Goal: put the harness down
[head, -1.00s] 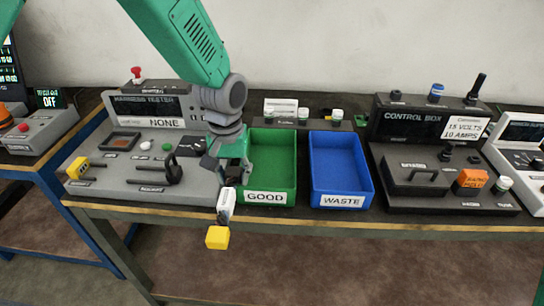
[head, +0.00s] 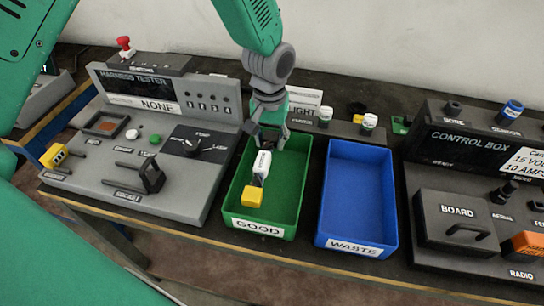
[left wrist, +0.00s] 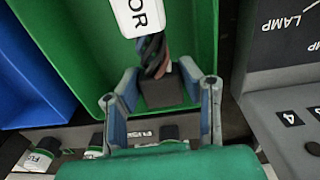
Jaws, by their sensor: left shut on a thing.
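The harness has a white labelled body (head: 262,165) and a yellow plug (head: 252,197) at its lower end. My left gripper (head: 268,137) holds its upper end over the back part of the green GOOD bin (head: 258,227). The harness hangs down in front of the gripper, within the bin's outline; I cannot tell whether it touches the floor. In the left wrist view the fingers (left wrist: 158,76) are on either side of the harness's dark end block (left wrist: 168,92), with twisted wires running to the white body. My right gripper is not in view.
The blue WASTE bin (head: 355,200) stands empty just right of the green bin. The grey harness tester (head: 165,135) is close on the left. The control box (head: 465,165) is at the right. Capped bottles (head: 368,124) stand behind the bins.

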